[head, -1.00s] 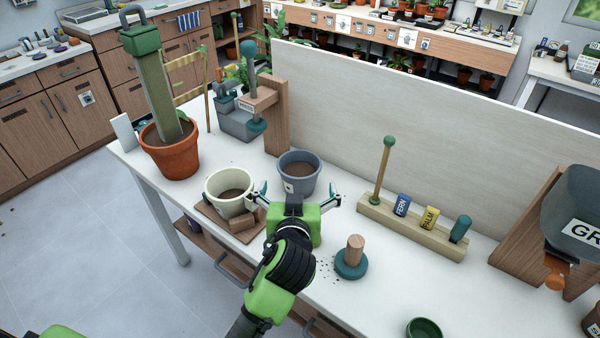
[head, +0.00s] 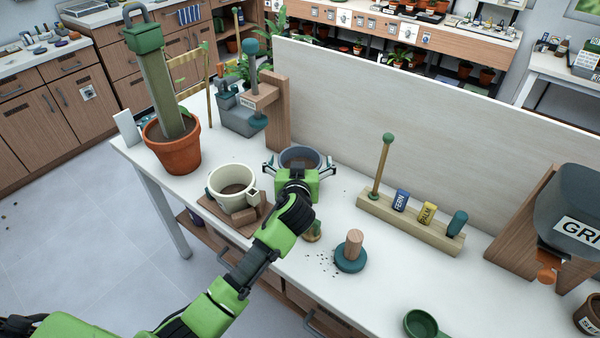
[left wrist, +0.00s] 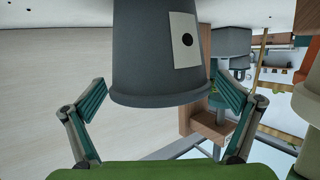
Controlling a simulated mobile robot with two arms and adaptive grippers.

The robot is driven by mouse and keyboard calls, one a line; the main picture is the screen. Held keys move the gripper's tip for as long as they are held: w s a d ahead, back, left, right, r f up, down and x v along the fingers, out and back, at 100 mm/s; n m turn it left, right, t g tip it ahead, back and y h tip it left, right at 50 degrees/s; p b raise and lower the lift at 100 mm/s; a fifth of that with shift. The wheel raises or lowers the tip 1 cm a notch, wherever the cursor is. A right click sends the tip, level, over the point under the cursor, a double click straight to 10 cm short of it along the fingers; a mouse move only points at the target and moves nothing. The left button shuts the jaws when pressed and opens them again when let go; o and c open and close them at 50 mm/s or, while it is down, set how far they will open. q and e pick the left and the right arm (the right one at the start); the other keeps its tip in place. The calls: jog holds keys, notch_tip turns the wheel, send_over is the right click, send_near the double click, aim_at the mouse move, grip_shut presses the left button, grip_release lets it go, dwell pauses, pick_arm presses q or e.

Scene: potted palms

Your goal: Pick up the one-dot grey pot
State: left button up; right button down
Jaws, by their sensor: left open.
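The grey pot (head: 300,152) stands on the white workbench near the upright board, partly hidden behind my left gripper in the head view. In the left wrist view the grey pot (left wrist: 150,50) appears upside down, with its rim low in the picture and a white label bearing one black dot. My left gripper (head: 299,165) is open, with one finger on each side of the pot. In the left wrist view, gaps show between the fingers and the pot wall. My right gripper is not in view.
A cream pot (head: 219,183) on a wooden tray stands just left of the grey pot. A terracotta pot (head: 175,154) with a wrapped plant is farther left. A teal-based tamper (head: 351,258) and a wooden rack (head: 385,211) stand to the right. A board (head: 420,125) runs behind.

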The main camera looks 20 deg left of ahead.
pick_arm(q)
jog(key=shift+w, duration=0.1)
jog(key=c, duration=1.6)
jog(key=shift+r, duration=0.1)
